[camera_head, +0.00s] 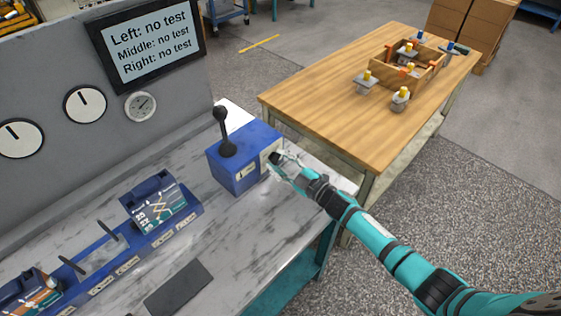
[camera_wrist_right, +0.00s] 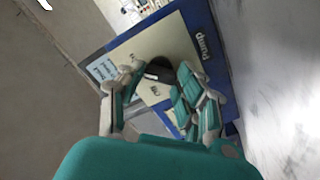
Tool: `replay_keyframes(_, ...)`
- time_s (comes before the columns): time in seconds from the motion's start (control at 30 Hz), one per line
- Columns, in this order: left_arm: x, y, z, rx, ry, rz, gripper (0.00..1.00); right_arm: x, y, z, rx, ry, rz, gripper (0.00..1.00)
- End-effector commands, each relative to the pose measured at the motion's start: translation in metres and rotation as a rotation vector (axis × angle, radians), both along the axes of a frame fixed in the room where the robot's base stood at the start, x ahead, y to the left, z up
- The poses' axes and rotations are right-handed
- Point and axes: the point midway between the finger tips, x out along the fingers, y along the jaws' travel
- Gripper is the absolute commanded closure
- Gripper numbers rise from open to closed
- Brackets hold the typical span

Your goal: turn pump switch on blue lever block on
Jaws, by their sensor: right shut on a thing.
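The blue lever block (camera_head: 232,178) stands on the grey bench, with a black ball-topped lever (camera_head: 227,135) upright on top. My right gripper (camera_head: 279,160) is at the block's right side face. In the right wrist view, that face of the blue block (camera_wrist_right: 140,32) carries a cream panel and the word "Pump". The black pump switch (camera_wrist_right: 158,70) is a round knob on this panel. My right gripper (camera_wrist_right: 153,88) has its fingers on both sides of the knob and is shut on it. The knob's exact setting is partly hidden by the fingers. My left gripper is not in view.
A screen (camera_head: 150,40) reads "no test" for left, middle and right. Gauges are on the grey wall. Blue mounts with motor parts (camera_head: 158,208) and a dark mat (camera_head: 178,288) lie on the bench. A wooden table (camera_head: 330,100) with parts stands behind right.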

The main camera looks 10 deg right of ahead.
Motion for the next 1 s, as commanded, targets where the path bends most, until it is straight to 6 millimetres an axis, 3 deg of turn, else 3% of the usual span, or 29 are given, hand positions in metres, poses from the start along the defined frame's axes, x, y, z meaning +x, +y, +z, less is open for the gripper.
replay_keyframes(0.03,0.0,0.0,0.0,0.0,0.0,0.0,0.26,-0.001,-0.001,-0.002,0.001,0.004,-0.001,0.61)
replay_keyframes(0.2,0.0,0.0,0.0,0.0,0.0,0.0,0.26,-0.001,0.0,-0.001,0.0,0.003,-0.001,0.42)
replay_keyframes(0.57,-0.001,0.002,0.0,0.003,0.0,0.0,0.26,-0.007,-0.005,-0.001,0.0,0.002,-0.001,0.42)
replay_keyframes(1.0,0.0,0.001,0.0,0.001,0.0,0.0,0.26,-0.079,-0.052,-0.002,0.0,0.004,-0.001,0.42)
